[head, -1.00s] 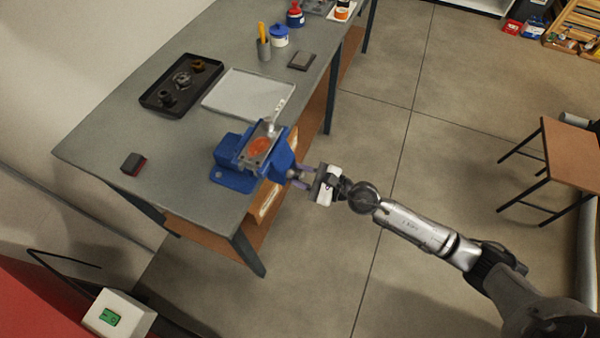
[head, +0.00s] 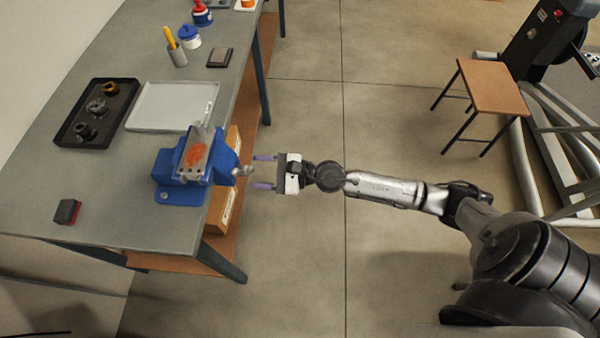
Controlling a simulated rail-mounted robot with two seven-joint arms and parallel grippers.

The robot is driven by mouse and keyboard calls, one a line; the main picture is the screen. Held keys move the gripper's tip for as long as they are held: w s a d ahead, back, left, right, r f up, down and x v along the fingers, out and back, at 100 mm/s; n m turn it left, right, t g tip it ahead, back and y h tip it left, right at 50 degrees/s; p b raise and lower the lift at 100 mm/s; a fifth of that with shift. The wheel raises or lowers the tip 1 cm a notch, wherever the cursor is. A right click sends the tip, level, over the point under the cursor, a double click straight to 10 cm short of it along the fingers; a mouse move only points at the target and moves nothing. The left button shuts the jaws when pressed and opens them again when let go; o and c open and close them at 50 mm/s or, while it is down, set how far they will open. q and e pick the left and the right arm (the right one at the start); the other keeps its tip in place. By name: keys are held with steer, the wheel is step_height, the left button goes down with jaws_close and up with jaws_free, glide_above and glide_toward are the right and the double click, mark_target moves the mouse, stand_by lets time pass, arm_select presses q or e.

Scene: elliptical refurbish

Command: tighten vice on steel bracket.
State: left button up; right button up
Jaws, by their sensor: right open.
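The blue vice (head: 181,191) is fixed at the right edge of the grey workbench. The steel bracket (head: 206,137), with an orange-red patch on it, sits at the vice jaws; I cannot tell how firmly it is held. The vice's screw end and handle (head: 243,171) stick out past the bench edge. My right gripper (head: 264,171) is open and empty, its two purple-tipped fingers pointing left at the handle. The fingertips are close to the handle, with a small gap visible. My left gripper is not in view.
On the bench (head: 120,190) stand a black tray (head: 75,138) with dark parts, a pale tray (head: 172,110), a pen cup (head: 178,57), a blue-white jar (head: 188,38) and a dark red-edged block (head: 67,211). A stool (head: 490,88) stands right. The floor between is clear.

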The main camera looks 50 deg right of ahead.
steer(key=b+v, duration=0.4)
steer(key=v, duration=0.6)
steer(key=shift+s+b, duration=0.15)
steer(key=shift+b, duration=0.15)
steer(key=shift+d, duration=0.1)
